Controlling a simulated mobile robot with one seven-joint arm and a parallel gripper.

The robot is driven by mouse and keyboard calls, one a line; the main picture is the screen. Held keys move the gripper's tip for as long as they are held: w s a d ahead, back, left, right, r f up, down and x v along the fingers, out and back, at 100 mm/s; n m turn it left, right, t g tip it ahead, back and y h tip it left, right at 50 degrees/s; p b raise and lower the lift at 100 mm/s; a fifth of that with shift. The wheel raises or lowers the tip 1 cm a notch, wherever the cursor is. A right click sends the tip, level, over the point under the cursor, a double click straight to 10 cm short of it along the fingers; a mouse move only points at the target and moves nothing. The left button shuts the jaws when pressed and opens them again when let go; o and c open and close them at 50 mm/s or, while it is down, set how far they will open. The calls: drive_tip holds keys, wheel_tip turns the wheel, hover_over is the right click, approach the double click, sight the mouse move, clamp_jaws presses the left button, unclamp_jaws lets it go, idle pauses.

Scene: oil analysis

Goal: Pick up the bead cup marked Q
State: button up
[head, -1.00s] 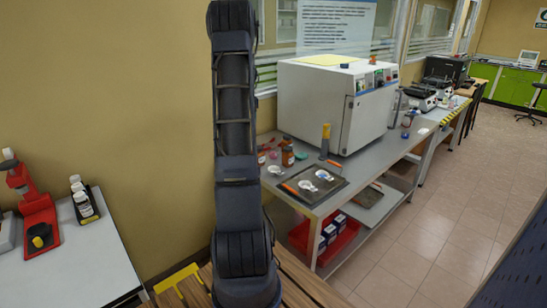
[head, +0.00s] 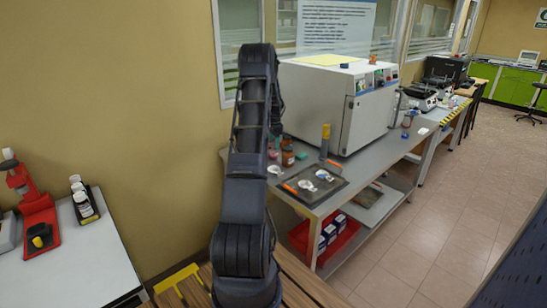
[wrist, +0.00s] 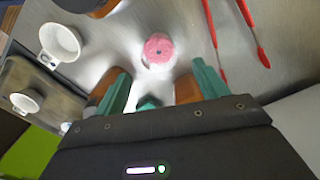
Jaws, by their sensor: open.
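Several small white cups are in view, and I cannot read the mark Q on any of them. In the head view, one white cup (head: 275,170) is on the bench, and two more, a left cup (head: 306,185) and a right cup (head: 324,175), are on a dark tray (head: 335,188). The wrist view shows a white cup with a handle (wrist: 60,45) on the metal bench top and another cup (wrist: 27,101) on the tray. My gripper (wrist: 162,85) is open and empty above the bench, to the right of the cups in the wrist view. It is hidden in the head view.
Red-handled tools (wrist: 247,32) lie to the right. Brown jars (head: 288,156), a yellow-topped tool (head: 325,140) and a large white oven (head: 335,105) stand on the bench.

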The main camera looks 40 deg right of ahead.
sight(273, 151)
drive_tip(key=shift+w+a+f, duration=0.1)
drive_tip(key=shift+a+f, duration=0.05)
drive_tip(key=shift+f, duration=1.6)
drive_tip(key=shift+a+f, duration=0.15)
drive_tip(key=shift+f, duration=1.55)
drive_tip(key=shift+c, duration=0.3)
drive_tip(key=c, duration=1)
